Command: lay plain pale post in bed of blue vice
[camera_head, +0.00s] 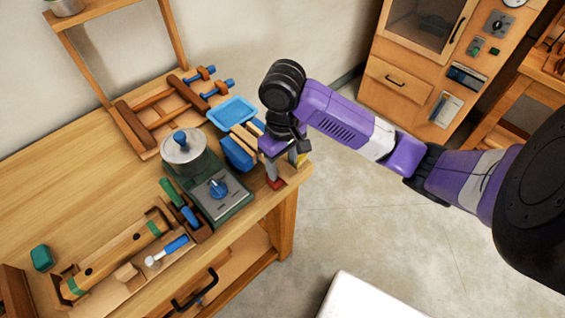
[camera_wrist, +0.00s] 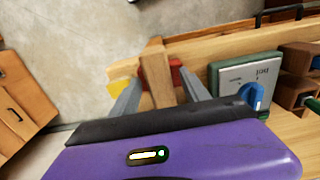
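The plain pale post (camera_wrist: 157,75) shows in the wrist view between the two fingers of my gripper (camera_wrist: 160,80). The fingers look spread, with a narrow gap beside the post; I cannot tell whether one touches it. In the head view my gripper (camera_head: 285,165) points down at the bench's right corner, and its fingers largely hide the post there. What looks like the blue vice (camera_head: 238,153) stands on the bench just left of my gripper, with pale wooden bars along its upper side.
A red piece (camera_head: 275,183) and a yellow piece (camera_head: 299,159) sit close to my fingertips. A blue tray (camera_head: 231,112) and a wooden frame (camera_head: 160,110) stand behind. A green machine with a blue knob (camera_head: 217,188) stands front left. Bare bench (camera_head: 60,165) lies farther left.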

